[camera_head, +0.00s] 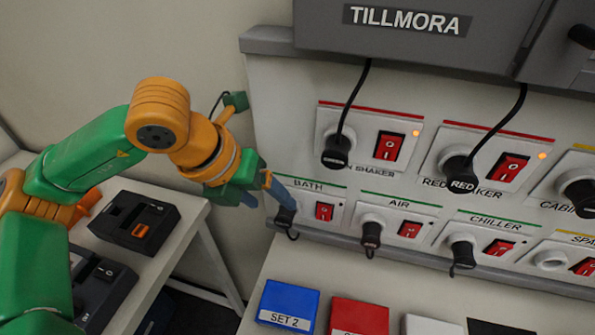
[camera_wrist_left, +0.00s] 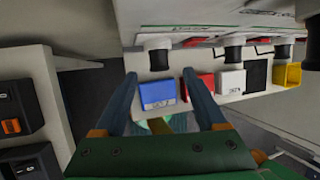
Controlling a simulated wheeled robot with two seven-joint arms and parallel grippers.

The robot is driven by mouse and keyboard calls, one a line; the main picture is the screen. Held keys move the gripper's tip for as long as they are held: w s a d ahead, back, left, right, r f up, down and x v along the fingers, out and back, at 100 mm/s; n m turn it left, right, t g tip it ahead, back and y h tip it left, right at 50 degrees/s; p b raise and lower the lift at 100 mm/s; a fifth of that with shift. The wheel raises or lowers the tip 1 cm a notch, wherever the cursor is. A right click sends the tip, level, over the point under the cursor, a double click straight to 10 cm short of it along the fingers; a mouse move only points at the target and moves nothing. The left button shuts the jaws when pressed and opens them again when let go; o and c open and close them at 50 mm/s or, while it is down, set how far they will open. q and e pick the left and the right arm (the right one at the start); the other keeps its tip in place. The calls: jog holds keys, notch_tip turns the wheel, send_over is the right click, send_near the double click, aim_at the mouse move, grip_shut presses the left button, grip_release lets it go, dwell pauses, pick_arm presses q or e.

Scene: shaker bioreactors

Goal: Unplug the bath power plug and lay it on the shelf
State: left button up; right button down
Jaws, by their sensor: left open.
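The bath power plug (camera_head: 285,216) is a small dark plug seated in the socket under the BATH label, its short cord hanging below. In the left wrist view the plug (camera_wrist_left: 158,60) sits ahead, between the fingertip lines. My left gripper (camera_head: 267,194) is open and empty in front of the plug, with one blue finger partly covering it. In the left wrist view its fingers (camera_wrist_left: 160,78) are spread wide. The white shelf (camera_head: 396,289) runs below the panel. My right gripper is not in view.
A red rocker switch (camera_head: 324,211) is right of the bath plug. The AIR plug (camera_head: 371,234) and CHILLER plug (camera_head: 462,250) follow. A blue SET 2 box (camera_head: 288,304) and red box (camera_head: 358,317) stand on the shelf. A side table with black devices (camera_head: 134,222) is left.

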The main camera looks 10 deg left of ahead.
aim_at(282, 214)
pick_arm(q)
jog(key=p+x, duration=0.1)
jog(key=x, duration=0.5)
jog(key=shift+s+f+p, duration=0.15)
jog(key=shift+p, duration=0.15)
jog(key=shift+f, duration=0.15)
grip_shut()
